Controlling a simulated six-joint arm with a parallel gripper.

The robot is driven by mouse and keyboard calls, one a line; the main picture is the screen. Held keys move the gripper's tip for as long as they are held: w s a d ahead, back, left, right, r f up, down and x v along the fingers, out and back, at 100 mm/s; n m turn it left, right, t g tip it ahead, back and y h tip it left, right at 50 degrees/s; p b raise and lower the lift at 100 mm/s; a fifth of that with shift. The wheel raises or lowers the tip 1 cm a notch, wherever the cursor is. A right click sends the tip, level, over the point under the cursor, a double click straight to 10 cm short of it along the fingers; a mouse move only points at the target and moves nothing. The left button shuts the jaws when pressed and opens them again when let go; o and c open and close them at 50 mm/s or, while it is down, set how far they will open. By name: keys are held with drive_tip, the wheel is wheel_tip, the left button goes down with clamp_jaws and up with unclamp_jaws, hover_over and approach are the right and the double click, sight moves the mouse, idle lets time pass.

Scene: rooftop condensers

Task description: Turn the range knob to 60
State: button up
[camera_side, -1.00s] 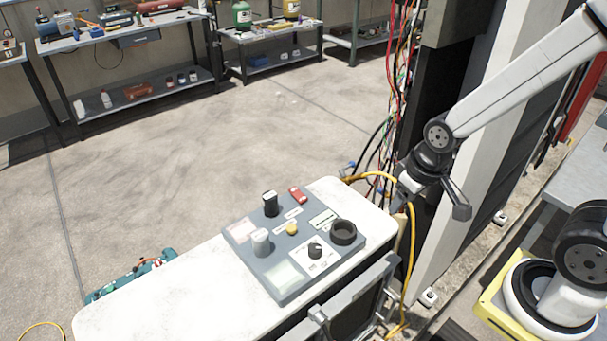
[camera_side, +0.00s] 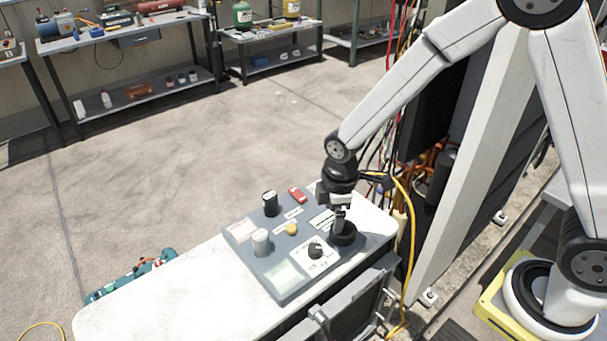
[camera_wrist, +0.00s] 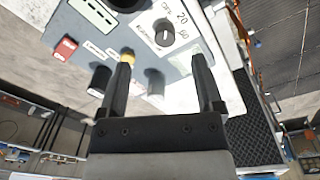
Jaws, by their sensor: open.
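The range knob (camera_side: 315,250) is a small black knob on a white dial plate on the grey control panel (camera_side: 262,265). In the wrist view the knob (camera_wrist: 166,39) sits ahead of the fingertips, with OFF, 20 and 60 printed around it. I cannot tell for sure which mark it points to. My gripper (camera_side: 340,226) points down above the panel's right side, in front of the black round cup in the side view. In the wrist view my gripper (camera_wrist: 162,58) is open, with nothing between its fingers.
The panel also carries a black round cup (camera_side: 347,240), a yellow button (camera_side: 291,230), a pale cylinder (camera_side: 261,241), a tall black knob (camera_side: 270,203) and a red switch (camera_side: 297,194). A yellow cable (camera_side: 408,215) hangs at the right. The white top is clear at left.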

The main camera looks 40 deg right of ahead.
sight(315, 248)
drive_tip(key=w+a+f+n, duration=0.1)
drive_tip(key=n, duration=0.1)
drive_tip(key=w+a+f+n, duration=0.1)
drive_tip(key=a+f, duration=0.1)
drive_tip(key=shift+n+g, duration=0.3)
drive_tip(key=shift+n, duration=0.1)
drive_tip(key=shift+s+f, duration=0.1)
drive_tip(key=shift+f, duration=0.1)
drive_tip(key=shift+f, duration=3.75)
clamp_jaws()
